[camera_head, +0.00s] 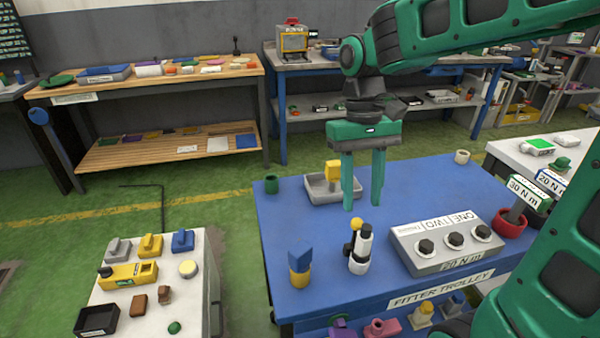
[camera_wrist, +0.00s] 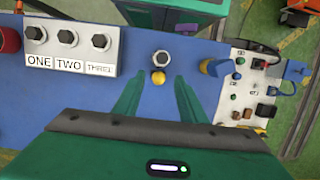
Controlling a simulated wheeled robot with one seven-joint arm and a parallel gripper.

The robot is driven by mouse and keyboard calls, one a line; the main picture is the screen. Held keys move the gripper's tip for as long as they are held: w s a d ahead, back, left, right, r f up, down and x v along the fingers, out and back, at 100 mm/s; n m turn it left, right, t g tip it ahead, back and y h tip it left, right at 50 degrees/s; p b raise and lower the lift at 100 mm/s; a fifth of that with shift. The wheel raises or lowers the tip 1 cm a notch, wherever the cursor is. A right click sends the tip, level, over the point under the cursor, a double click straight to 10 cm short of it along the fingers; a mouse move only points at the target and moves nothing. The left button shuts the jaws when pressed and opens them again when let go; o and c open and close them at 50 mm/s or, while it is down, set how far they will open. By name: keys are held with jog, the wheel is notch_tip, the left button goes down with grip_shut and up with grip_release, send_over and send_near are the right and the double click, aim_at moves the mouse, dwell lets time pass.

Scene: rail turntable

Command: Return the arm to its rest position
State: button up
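My gripper (camera_head: 363,182) is above the blue fitter trolley (camera_head: 450,180), pointing down. Its two green fingers are apart with nothing between them. It also shows in the wrist view (camera_wrist: 158,88), where the fingers stand open over the blue top. My green arm (camera_head: 450,40) reaches in from the right side of the head view. A white and black tool with a yellow tip (camera_head: 360,250) stands on the trolley in front of the gripper, apart from it.
A grey tray (camera_head: 318,196) with a yellow piece stands behind the fingers. The grey ONE/TWO bolt block (camera_head: 425,262) is at right, with a red cup (camera_head: 508,224) beyond it. A blue and yellow piece (camera_head: 299,268) stands at front left. A white side bench (camera_head: 205,290) holds several small items.

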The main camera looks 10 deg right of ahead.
jog(key=s+d+f+m+t, duration=0.1)
jog(key=s+d+f+m, duration=0.1)
jog(key=s+d, duration=0.5)
jog(key=s+d+f+m+t, duration=0.1)
jog(key=s+d+f+m, duration=0.2)
jog(key=s+d, duration=0.5)
jog(key=shift+d+m+t, duration=0.4)
jog(key=shift+d+m, duration=0.3)
jog(key=shift+d, duration=0.2)
jog(key=shift+c, duration=0.9)
jog(key=shift+s, duration=0.1)
